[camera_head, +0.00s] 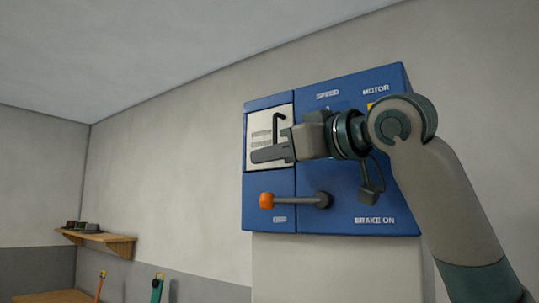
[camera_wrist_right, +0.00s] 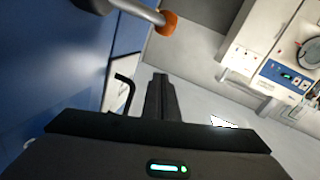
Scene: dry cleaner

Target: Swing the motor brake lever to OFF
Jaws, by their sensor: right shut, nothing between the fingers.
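The brake lever (camera_head: 295,201) is a grey bar with an orange knob (camera_head: 266,200), low on the blue panel (camera_head: 345,185). It points left, roughly level, from its round pivot (camera_head: 322,200). A small label (camera_head: 279,219) below it near the knob is too blurred to read surely; "BRAKE ON" (camera_head: 375,220) stands to the right. My right gripper (camera_head: 258,155) is shut and empty, above the knob and apart from it, in front of the white plate. In the right wrist view the knob (camera_wrist_right: 168,22) is beyond the shut fingers (camera_wrist_right: 160,88). My left gripper is out of view.
A black bent handle (camera_head: 277,122) stands out from the white plate (camera_head: 256,125), close beside my right gripper. A cable-like part hangs below my right wrist. A wooden shelf (camera_head: 112,243) is on the wall at left. The space left of the panel is clear.

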